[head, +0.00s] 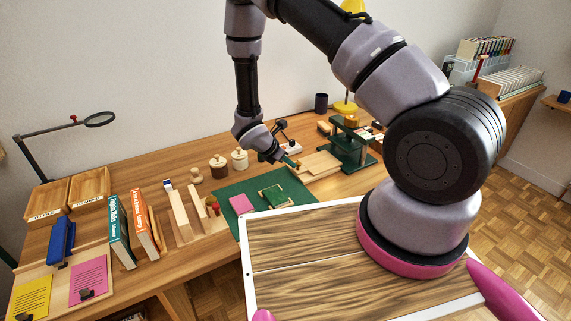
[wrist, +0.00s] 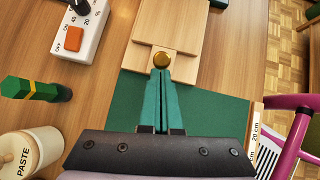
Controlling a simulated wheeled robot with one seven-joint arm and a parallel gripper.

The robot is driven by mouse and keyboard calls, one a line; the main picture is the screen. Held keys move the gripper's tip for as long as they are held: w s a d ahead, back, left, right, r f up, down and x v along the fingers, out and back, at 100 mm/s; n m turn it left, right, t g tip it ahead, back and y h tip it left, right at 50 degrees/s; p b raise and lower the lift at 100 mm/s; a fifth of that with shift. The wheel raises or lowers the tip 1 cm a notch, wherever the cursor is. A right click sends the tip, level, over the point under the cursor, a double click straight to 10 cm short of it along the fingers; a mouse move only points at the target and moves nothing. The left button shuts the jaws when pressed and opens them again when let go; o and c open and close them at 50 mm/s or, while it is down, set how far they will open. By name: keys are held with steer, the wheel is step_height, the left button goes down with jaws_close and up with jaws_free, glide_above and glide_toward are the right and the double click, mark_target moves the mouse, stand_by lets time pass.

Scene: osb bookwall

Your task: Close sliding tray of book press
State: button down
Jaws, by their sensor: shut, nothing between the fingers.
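The green book press (head: 350,143) stands at the back of the desk in the head view. Its pale wooden sliding tray (head: 316,163) sticks out from it toward my gripper; the tray also fills the top middle of the wrist view (wrist: 165,28). A round brass knob (wrist: 161,61) sits at the tray's near end. My gripper (head: 292,162) is at that end of the tray. In the wrist view its teal fingers (wrist: 161,73) are together and empty, with their tips right at the knob. I cannot tell whether they touch it.
A white switch box (wrist: 88,32), a dark green-handled tool (wrist: 35,90) and a paste jar (wrist: 35,150) stand left of my gripper. A green mat (head: 240,188) with a pink book and a green book lies in front. A ruler (wrist: 254,135) lies at the right.

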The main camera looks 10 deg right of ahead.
glide_toward(323, 162)
steer(key=w+d+f, duration=0.1)
steer(key=d, duration=0.1)
steer(key=w+d+f, duration=0.1)
steer(key=d, duration=0.1)
steer(key=w+d, duration=0.1)
steer(key=shift+w+d+f, duration=0.15)
steer(key=shift+d+f, duration=0.25)
